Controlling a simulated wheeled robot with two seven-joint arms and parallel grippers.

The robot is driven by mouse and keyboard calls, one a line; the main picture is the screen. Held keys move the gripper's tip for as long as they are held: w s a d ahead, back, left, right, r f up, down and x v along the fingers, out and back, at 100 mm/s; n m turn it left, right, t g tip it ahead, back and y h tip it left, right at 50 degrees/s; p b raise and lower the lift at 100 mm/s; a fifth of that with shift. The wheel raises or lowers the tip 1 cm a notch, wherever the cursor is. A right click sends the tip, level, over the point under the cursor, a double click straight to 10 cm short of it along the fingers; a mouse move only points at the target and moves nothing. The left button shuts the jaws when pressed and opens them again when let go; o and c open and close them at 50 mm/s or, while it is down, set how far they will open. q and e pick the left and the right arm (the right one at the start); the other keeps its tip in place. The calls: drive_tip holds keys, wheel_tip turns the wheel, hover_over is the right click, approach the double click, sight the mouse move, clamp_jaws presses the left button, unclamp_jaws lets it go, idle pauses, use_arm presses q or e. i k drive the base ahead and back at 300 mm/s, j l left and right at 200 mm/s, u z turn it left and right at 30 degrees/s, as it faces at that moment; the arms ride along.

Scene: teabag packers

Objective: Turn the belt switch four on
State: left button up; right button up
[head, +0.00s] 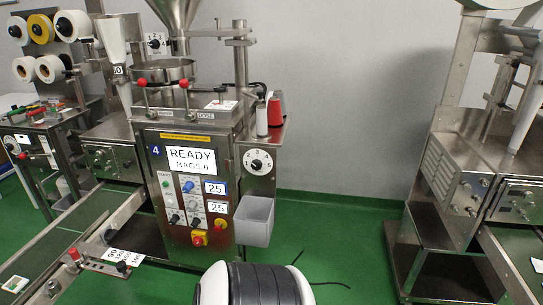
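The packing machine marked with a blue 4 (155,150) stands left of centre; its display (190,160) reads READY. Below the display, its front panel carries a green button (165,184), a blue knob (187,186), black switches (174,218), a red button (220,225) and a red-and-yellow switch (198,239). A conveyor belt (62,238) runs from its left side toward the lower left. A bracket beside the belt holds a red knob (73,254) and a black knob (121,267) near a number label. I cannot tell which control is the belt switch. Neither gripper is in view.
A grey bin (254,220) hangs on the machine's right side, below a dial (258,162). Another machine (455,175) with its own belt (520,255) stands at the right.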

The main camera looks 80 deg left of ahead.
sight(110, 234)
drive_tip(key=u, duration=4.25)
